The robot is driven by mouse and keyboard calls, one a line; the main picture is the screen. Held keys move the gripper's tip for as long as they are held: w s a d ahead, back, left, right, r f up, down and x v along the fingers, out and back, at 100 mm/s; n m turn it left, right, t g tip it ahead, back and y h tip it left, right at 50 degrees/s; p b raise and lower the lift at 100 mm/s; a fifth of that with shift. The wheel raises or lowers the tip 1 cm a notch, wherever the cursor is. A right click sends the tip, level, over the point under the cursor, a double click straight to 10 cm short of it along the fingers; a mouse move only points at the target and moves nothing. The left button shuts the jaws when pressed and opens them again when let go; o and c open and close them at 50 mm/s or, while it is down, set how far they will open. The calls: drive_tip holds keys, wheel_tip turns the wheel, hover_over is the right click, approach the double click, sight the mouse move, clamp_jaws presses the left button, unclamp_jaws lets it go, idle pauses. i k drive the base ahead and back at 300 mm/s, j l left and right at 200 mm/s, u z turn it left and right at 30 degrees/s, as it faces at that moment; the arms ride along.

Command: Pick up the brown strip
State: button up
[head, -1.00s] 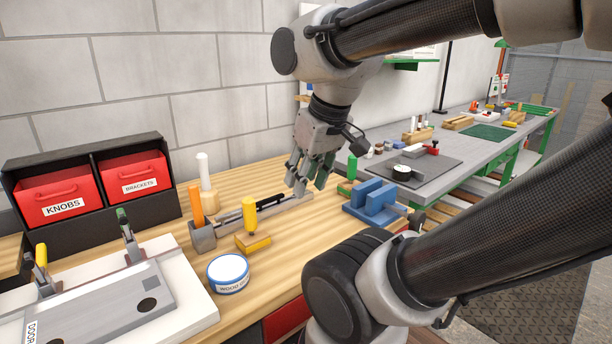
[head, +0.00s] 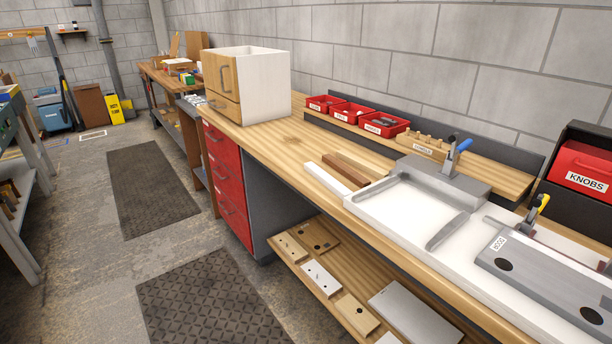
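The brown strip (head: 345,170) lies flat on the wooden workbench (head: 262,140), at the middle of the head view. A white strip (head: 328,179) lies beside it on the left, roughly parallel. A lighter wood piece seems to lie just to its right, but I cannot tell it clearly from the bench top. The strip's near end lies close to the white board with the grey fixture. My gripper is not in the head view, so I cannot see whether it is open or shut.
A white fixture board (head: 385,209) with a clamp (head: 452,158) is right of the strips. Red bins (head: 385,124) and a wooden block (head: 422,147) stand behind. A wood-fronted cabinet (head: 263,84) stands at the bench's far end. Floor mats (head: 152,188) lie left.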

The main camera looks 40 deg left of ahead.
sight(354, 177)
drive_tip(key=k+l+u, duration=0.1)
drive_tip(key=u, duration=0.3)
drive_tip(key=k+l+u, duration=0.1)
drive_tip(key=u, duration=0.3)
drive_tip(key=i+u, duration=0.15)
drive_tip(key=u, duration=0.2)
drive_tip(key=i+j+u, duration=0.1)
drive_tip(key=u, duration=0.2)
drive_tip(key=i+j, duration=0.7)
drive_tip(key=i+j+z, duration=0.3)
drive_tip(key=i+j, duration=0.15)
drive_tip(key=j, duration=0.25)
drive_tip(key=i+j+z, duration=0.15)
drive_tip(key=j, duration=0.2)
drive_tip(key=i+j+z, duration=0.2)
drive_tip(key=j, duration=0.2)
drive_tip(key=z, duration=0.55)
